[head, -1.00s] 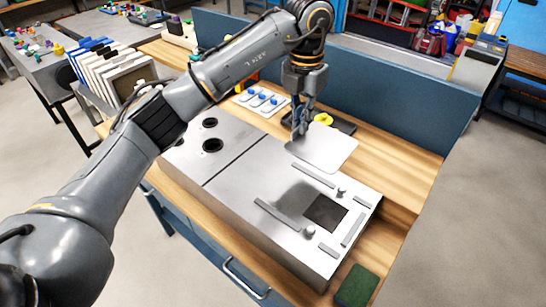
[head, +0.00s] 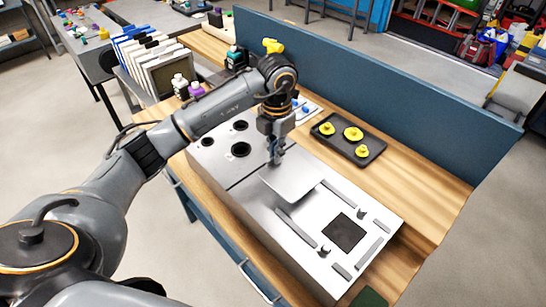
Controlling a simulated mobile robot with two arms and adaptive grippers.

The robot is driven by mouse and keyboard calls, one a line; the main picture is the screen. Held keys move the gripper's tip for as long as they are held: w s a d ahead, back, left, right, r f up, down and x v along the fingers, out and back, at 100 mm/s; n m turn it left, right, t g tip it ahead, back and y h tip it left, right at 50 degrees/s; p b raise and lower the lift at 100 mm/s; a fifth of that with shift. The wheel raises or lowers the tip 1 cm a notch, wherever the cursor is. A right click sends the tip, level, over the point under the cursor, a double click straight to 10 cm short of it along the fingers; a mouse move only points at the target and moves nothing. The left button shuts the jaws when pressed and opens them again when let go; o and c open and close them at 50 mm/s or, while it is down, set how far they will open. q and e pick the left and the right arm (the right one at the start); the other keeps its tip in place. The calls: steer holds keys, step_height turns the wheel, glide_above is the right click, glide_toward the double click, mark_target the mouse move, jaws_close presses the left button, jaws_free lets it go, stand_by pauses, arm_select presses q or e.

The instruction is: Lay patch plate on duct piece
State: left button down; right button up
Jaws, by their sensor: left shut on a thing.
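The patch plate (head: 292,181) is a flat light-grey sheet with rounded corners. My left gripper (head: 276,157) is shut on its far-left edge and holds it over the middle of the duct piece; I cannot tell how high above it. The duct piece (head: 235,179) is a long grey metal box on the bench, with round holes at its left end. Its right part has a dark square opening (head: 345,232), with raised strips and two small knobs (head: 361,213) around it. My right gripper is not in view.
A black tray (head: 374,154) with yellow knobs stands behind the duct piece. A blue panel (head: 400,125) runs along the back of the wooden bench (head: 430,200). A green pad (head: 368,298) lies at the front right. Bottles and a rack of panels (head: 165,75) are at the left.

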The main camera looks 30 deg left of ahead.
mark_target(273, 163)
arm_select(q)
steer(key=shift+s+a+f, duration=0.15)
steer(key=shift+a+f, duration=0.05)
steer(key=f+p, duration=0.2)
steer(key=f, duration=0.1)
steer(key=shift+s+a, duration=0.1)
steer(key=shift+a, duration=0.1)
steer(key=shift+f, duration=0.35)
steer(key=c, duration=1.5)
jaws_free()
